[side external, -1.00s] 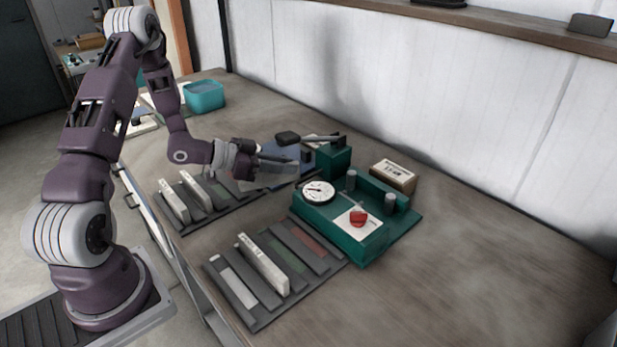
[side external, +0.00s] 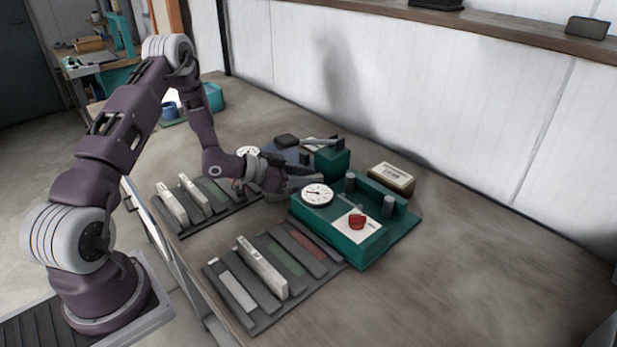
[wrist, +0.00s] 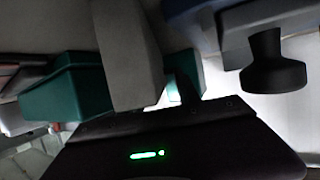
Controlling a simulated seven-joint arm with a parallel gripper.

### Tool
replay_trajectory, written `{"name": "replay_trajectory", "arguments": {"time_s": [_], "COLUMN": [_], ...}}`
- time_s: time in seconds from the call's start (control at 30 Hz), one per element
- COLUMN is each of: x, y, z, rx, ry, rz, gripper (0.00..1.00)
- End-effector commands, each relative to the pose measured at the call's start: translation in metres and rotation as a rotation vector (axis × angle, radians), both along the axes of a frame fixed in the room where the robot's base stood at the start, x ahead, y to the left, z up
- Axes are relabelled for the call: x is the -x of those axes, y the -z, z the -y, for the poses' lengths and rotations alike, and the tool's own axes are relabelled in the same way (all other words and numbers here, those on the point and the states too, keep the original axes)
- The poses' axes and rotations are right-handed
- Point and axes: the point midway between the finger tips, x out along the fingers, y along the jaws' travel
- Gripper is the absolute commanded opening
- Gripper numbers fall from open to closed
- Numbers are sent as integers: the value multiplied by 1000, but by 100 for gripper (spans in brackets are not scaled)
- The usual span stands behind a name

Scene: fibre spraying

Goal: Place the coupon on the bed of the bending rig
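My gripper (side external: 290,184) is low over the bench, at the left edge of the teal rig (side external: 340,238) with a dial gauge, two posts and a red piece on a white card. A pale grey slab-like shape (wrist: 125,55) reaches to the gripper in the wrist view; I cannot tell whether it is a held coupon or a finger. The teal block in the wrist view (wrist: 65,92) is left of it. Flat strips lie in the front rack (side external: 240,326), one white (side external: 237,290), one green (side external: 286,259) and one red (side external: 308,242).
A second rack (side external: 215,224) with upright white pieces stands left. Behind my gripper are a blue device (side external: 290,155) with a black-knobbed lever (side external: 287,140), and a teal block (side external: 332,163). A labelled box (side external: 392,177) sits behind the rig. The bench's right side is clear.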

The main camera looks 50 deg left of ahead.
Motion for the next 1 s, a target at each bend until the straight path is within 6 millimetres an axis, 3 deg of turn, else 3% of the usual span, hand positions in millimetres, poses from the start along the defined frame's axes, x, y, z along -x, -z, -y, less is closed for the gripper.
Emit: {"name": "replay_trajectory", "arguments": {"time_s": [0.27, 0.7, 1.0], "x": [2, 91, 103], "y": [-5, -44, -49], "z": [-1, -39, -42], "rx": [-2, 0, 0], "ry": [0, -3, 1], "rz": [1, 0, 0], "gripper": [39, 39, 43]}}
